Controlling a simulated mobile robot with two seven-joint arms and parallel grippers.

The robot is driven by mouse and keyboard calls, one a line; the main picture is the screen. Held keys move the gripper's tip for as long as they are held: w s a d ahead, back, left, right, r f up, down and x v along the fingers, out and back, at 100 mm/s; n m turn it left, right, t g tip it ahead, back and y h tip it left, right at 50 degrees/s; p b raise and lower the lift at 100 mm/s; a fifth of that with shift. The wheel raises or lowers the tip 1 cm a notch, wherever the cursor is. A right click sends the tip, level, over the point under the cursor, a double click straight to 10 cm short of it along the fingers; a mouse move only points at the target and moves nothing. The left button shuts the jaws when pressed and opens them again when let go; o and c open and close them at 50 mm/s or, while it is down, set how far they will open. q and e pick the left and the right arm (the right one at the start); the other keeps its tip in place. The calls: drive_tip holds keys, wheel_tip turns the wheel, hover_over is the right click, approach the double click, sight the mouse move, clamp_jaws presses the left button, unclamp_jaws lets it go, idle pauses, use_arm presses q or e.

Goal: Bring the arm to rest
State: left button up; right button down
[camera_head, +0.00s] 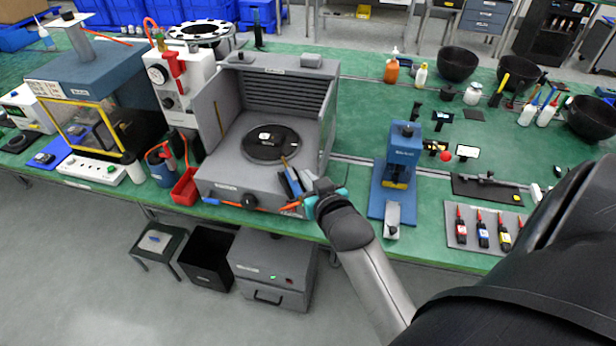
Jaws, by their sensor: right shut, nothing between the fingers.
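My right arm (372,270) comes in from the lower right and reaches to the front edge of the grey open-fronted machine (228,185). My right gripper (293,184) is at the machine's front right corner, with its fingers closed and nothing seen held between them. A round dark plate (270,143) with a small pale item on it lies inside the machine, just beyond the gripper. Whether the fingers touch the machine cannot be told. My left gripper is out of view.
A blue press (401,160) stands to the right of my right gripper. A grey tray (486,230) with several small screwdrivers lies further right. A red bin (185,187) and a white gauge unit (180,85) are left of the machine. A grey box (270,268) stands below the green bench.

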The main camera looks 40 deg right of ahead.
drive_tip(key=shift+f, duration=0.15)
drive_tip(key=s+a+f+n+g+y+b, duration=0.1)
drive_tip(key=s+a+f+g+b, duration=0.2)
drive_tip(key=f, duration=0.8)
drive_tip(key=s+a+f+n+g+y+b, duration=0.1)
drive_tip(key=s+a+f+b, duration=0.25)
drive_tip(key=f, duration=0.85)
drive_tip(key=s+a+f+n+g+y+b, duration=0.15)
drive_tip(key=s+f, duration=0.25)
drive_tip(key=f, duration=0.7)
drive_tip(key=s+a+f+n+g+b, duration=0.1)
drive_tip(key=s+f+g+b, duration=0.2)
drive_tip(key=s+f, duration=0.8)
drive_tip(key=s+a+f+n+g+b, duration=0.1)
drive_tip(key=s+f+g+b, duration=0.3)
drive_tip(key=s+f, duration=0.8)
drive_tip(key=s+b, duration=0.1)
drive_tip(key=s, duration=0.4)
drive_tip(key=shift+s+a+b, duration=0.15)
drive_tip(key=shift+a+b, duration=0.2)
drive_tip(key=shift+a, duration=0.05)
drive_tip(key=shift+f+y, duration=0.15)
drive_tip(key=shift+y, duration=0.1)
